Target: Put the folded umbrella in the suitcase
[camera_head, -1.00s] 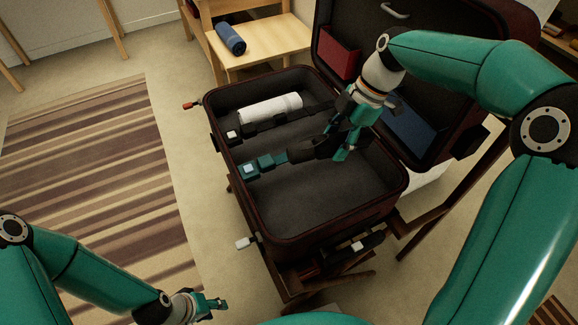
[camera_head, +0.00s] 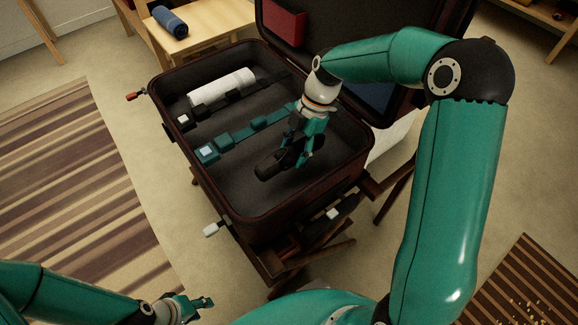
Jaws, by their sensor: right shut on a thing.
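The suitcase (camera_head: 262,222) lies open on a low wooden stand, its lid raised at the back right. My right gripper (camera_head: 297,156) is inside the outline of the suitcase's right part, shut on a short dark bundle, which looks like the folded umbrella (camera_head: 271,167). The bundle lies nearly level, low over the dark lining; I cannot tell whether it touches the floor of the case. The gripper fingers hide its far end. My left gripper (camera_head: 198,304) is at the bottom left, outside the suitcase, small and apart from everything; its finger gap is unclear.
A white roll (camera_head: 221,87) lies in the suitcase's far left part. A teal strap (camera_head: 245,131) and a dark strap (camera_head: 215,107) cross the case. A blue roll (camera_head: 170,20) lies on a wooden bench (camera_head: 215,22). A striped rug (camera_head: 70,190) is at left.

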